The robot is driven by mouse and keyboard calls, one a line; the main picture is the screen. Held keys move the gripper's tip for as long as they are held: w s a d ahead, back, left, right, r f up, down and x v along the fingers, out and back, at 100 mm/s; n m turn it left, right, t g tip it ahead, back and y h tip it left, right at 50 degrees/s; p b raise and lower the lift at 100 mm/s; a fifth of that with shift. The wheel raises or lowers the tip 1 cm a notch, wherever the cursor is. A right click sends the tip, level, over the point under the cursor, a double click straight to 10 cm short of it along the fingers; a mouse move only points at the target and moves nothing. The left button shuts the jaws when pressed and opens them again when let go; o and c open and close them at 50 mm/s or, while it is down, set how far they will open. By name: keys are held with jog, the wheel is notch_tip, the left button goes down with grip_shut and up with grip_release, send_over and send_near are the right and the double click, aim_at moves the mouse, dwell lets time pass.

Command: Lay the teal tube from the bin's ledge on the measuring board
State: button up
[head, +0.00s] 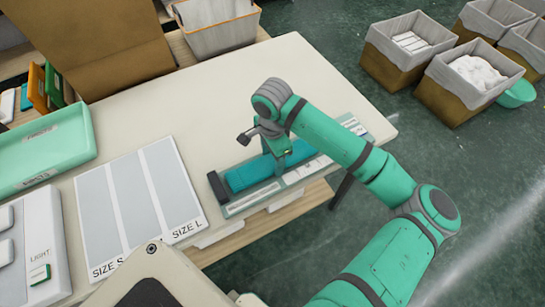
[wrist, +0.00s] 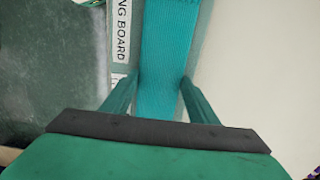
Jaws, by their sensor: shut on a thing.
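The teal tube (head: 250,173) is a long, flat ribbed strip lying lengthwise along the measuring board (head: 262,195). My gripper (head: 279,158) is over the tube's middle part and shut on it. In the wrist view the tube (wrist: 165,45) runs between the two fingers of my gripper (wrist: 158,80), one at each side edge. The board's label (wrist: 122,30), with "NG BOARD" readable, lies beside the tube. The tube appears at board level; I cannot tell whether it fully rests on it. A dark block (head: 217,187) is at the board's left end.
A grey panel (head: 140,195) marked SIZE S and SIZE L lies left of the board. A mint tray (head: 45,150) and a white light box (head: 35,245) are further left. The cream table (head: 200,110) is clear behind the board. Lined bins (head: 405,45) stand on the floor.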

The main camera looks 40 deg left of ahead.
aim_at(272, 161)
jog(key=o, duration=1)
notch_tip(272, 161, up, 12)
jog(key=shift+r, duration=0.1)
